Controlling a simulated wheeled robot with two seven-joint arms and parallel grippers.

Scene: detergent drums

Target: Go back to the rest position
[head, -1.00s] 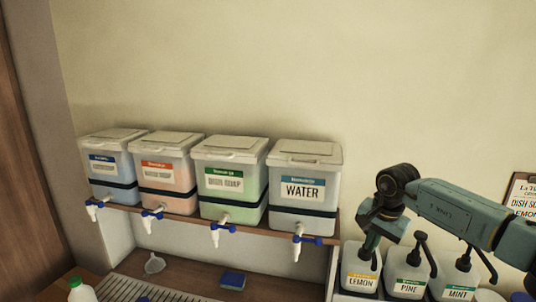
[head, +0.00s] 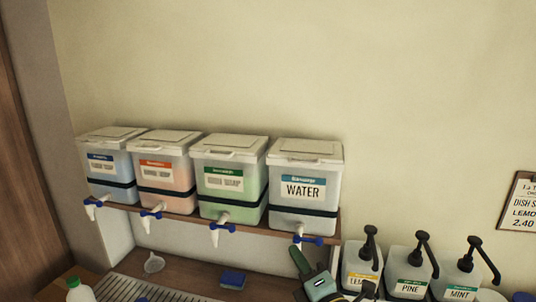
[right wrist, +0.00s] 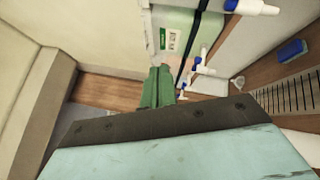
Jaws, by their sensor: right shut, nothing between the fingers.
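My right gripper (head: 297,254) is low in the head view, below the water drum and left of the lemon bottle. Its green fingers are shut and point up and left, with nothing between them. In the right wrist view the shut fingers (right wrist: 159,86) show near the middle, below a drum with a green label (right wrist: 170,35). The lemon bottle (head: 362,258) stands upright with its black pump free; part of my arm hides its lower front. The left gripper is in neither view.
Several drums with blue-handled taps, among them the water drum (head: 304,188), stand on a wooden shelf (head: 333,226). The pine bottle (head: 408,267) and mint bottle (head: 461,272) stand at right. A blue sponge (head: 232,279) and a funnel (head: 154,263) lie below. The upper wall is clear.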

